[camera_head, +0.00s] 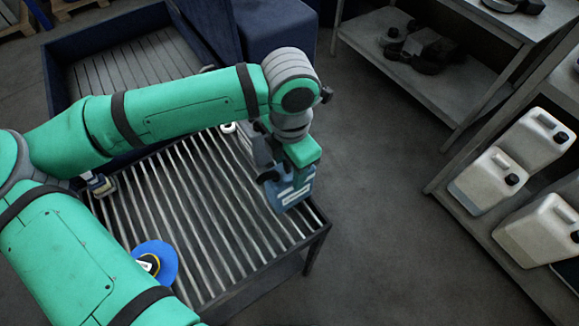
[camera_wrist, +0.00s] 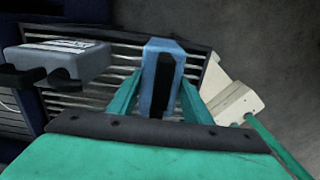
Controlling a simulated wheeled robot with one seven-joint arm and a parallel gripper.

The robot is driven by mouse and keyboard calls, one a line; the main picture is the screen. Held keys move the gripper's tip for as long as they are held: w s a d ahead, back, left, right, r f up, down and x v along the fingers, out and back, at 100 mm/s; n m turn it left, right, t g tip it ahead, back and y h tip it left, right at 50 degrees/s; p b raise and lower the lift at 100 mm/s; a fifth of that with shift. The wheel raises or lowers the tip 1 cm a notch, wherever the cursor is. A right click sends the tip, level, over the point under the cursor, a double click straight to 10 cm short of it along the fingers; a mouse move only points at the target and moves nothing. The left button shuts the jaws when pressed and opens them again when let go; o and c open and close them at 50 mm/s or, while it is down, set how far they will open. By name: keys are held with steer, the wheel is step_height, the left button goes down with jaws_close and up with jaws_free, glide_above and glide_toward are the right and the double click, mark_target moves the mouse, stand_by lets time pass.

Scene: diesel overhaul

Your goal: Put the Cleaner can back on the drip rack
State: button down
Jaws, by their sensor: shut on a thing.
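A blue can (camera_head: 291,194) with a pale label is held beneath my gripper (camera_head: 296,175), over the right end of the slatted drip rack (camera_head: 190,195). The label is too small to read, so I cannot confirm that it is the Cleaner can. In the wrist view, the blue can (camera_wrist: 153,62) with its black handle sits between the two green fingers of my gripper (camera_wrist: 160,95), which is shut on it. The rack's slats show behind it in the wrist view. I cannot tell whether the can's base touches the slats.
A blue disc (camera_head: 163,258) and a small labelled container (camera_head: 101,185) are at the rack's left side. White jerrycans (camera_head: 487,180) stand on a shelf at right. Dark parts (camera_head: 425,46) lie on the back shelf. Open floor (camera_head: 375,200) lies right of the rack.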

steer(key=shift+f, duration=0.1)
steer(key=c, duration=0.9)
jaws_free()
steer(key=shift+a, duration=0.1)
step_height(320, 180, up, 12)
steer(key=shift+r, duration=0.15)
